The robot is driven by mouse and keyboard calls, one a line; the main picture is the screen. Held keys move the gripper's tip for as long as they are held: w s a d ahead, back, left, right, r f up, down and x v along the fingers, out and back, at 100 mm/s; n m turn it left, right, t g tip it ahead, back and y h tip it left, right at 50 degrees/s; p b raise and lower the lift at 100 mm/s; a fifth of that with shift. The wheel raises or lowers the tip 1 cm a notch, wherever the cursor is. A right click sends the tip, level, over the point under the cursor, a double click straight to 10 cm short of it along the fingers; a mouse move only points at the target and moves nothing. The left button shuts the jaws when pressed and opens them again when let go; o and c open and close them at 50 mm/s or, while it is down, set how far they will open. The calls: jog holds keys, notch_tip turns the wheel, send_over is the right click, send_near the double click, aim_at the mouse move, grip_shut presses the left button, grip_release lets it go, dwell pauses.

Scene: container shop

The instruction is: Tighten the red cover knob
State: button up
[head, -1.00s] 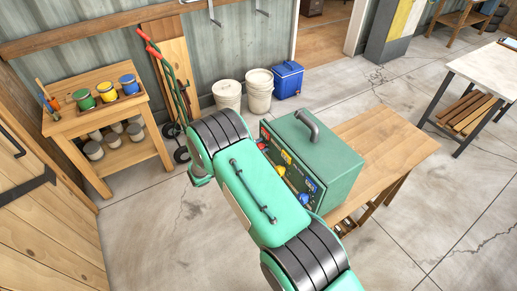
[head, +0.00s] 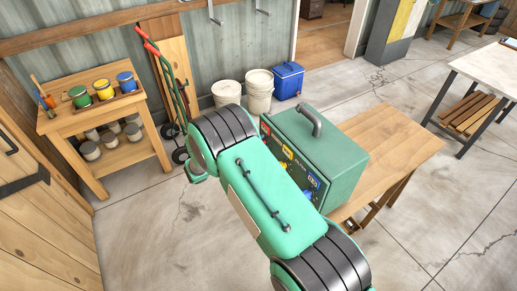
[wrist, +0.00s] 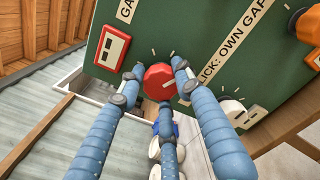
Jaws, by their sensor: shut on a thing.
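In the head view the green machine (head: 330,160) stands on a wooden bench. My arm covers part of its front, and the knob and fingers cannot be made out there.
A red-framed switch (wrist: 112,46), a white knob (wrist: 233,110) and an orange knob (wrist: 306,20) are also on the panel. The wooden bench (head: 400,150) has bare top right of the machine. A paint shelf (head: 120,125) stands at left, with open concrete floor between.

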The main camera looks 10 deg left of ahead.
jog(key=shift+r+m+b, duration=0.25)
jog(key=shift+m+b, duration=0.75)
jog(key=shift+m, duration=0.3)
jog(key=o, duration=1.2)
jog(key=shift+s+d, duration=0.1)
jog(key=shift+c, duration=0.2)
jog(key=shift+f, duration=0.1)
